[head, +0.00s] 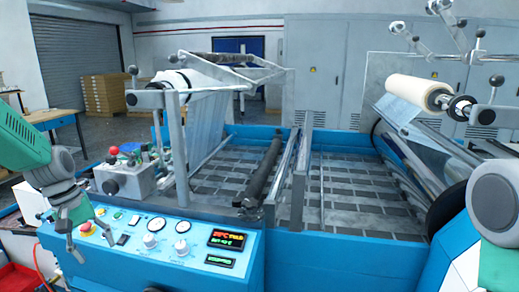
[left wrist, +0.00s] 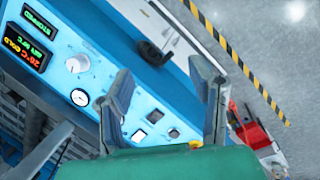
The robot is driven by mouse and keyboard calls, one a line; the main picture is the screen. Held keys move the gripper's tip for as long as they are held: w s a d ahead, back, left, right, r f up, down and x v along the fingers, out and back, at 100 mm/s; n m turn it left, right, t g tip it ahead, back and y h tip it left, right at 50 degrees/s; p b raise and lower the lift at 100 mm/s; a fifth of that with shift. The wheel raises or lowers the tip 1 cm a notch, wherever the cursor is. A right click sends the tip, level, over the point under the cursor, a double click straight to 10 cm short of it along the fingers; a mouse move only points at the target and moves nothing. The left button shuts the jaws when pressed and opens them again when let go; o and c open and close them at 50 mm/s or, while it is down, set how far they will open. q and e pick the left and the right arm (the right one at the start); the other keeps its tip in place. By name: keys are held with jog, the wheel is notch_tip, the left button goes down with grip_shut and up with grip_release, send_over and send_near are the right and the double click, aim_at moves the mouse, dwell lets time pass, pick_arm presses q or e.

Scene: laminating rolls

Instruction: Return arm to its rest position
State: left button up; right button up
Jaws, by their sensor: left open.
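My left arm, green and grey, comes in from the left in the head view. Its left gripper (head: 88,244) hangs open and empty in front of the left end of the blue control panel (head: 150,268). In the left wrist view the two grey fingers of the left gripper (left wrist: 162,68) stand wide apart with nothing between them. The panel's dials and buttons (left wrist: 79,97) show below and beside them. Part of my right arm (head: 494,205) shows at the right edge of the head view; its gripper is out of view.
The laminating machine's blue frame (head: 360,262) fills the middle. A white film roll (head: 418,92) sits on a shaft at the right. A lever box with a red knob (head: 125,178) stands near my left gripper. A red bin (head: 18,278) is at the lower left.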

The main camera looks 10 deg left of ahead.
pick_arm(q)
jog(key=s+d+f+m+y+b, duration=0.1)
jog(key=s+d+f+m+b, duration=0.2)
jog(key=f, duration=0.8)
jog(key=s+d+f+m+y+b, duration=0.1)
jog(key=s+d+f+b, duration=0.35)
jog(key=f, duration=0.75)
jog(key=s+d+f+m+b, duration=0.2)
jog(key=s+d+f, duration=0.3)
jog(key=s, duration=0.5)
jog(key=s+d+f+m+b, duration=0.2)
jog(key=s+d+f+m, duration=0.2)
jog(key=s+f, duration=0.4)
jog(key=shift+s+d+y, duration=0.3)
jog(key=shift+s+d, duration=0.05)
jog(key=shift+s, duration=0.85)
pick_arm(e)
notch_tip(320, 180, down, 12)
jog(key=shift+w+f, duration=0.25)
jog(key=shift+w, duration=0.1)
pick_arm(q)
jog(key=shift+w+f, duration=0.1)
